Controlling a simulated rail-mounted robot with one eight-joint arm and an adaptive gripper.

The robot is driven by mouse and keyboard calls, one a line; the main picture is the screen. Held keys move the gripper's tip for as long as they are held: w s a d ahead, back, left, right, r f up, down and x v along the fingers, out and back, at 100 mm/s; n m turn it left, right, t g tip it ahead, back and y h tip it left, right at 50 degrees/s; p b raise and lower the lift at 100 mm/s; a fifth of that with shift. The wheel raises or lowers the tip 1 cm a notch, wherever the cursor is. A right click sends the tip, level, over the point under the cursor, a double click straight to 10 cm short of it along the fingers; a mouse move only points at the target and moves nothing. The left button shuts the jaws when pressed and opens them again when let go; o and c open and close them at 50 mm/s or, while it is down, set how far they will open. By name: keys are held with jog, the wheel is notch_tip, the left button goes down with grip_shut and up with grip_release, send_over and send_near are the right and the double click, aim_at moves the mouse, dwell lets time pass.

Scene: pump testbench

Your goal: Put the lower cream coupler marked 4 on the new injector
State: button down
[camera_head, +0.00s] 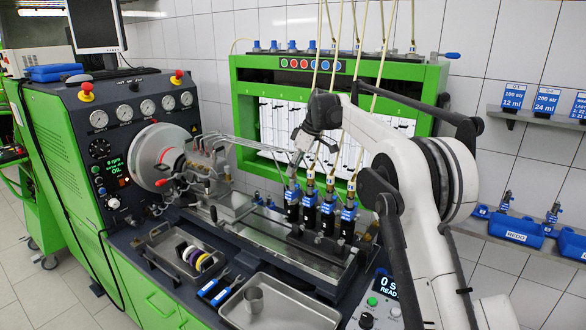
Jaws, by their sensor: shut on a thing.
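Several injectors with blue and black bodies stand in a row on the bench; the leftmost (292,201) and rightmost (347,220) show clearly. Small cream couplers (331,180) sit at their tops, where cream hoses come down. The number marks are too small to read, so I cannot tell which coupler is 4 or which injector is new. My gripper (297,157) points down just above the left end of the row. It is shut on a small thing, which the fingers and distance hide.
Hoses (383,60) hang beside my arm. The green rack (436,80) stands behind; blue bins (514,229) are at right.

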jog(key=shift+f, duration=0.2)
jog(key=c, duration=1.8)
grip_release()
jog(key=shift+r, duration=0.15)
jog(key=p+v, duration=0.5)
jog(key=v, duration=0.5)
jog(key=shift+d+r, duration=0.2)
jog(key=shift+r, duration=0.15)
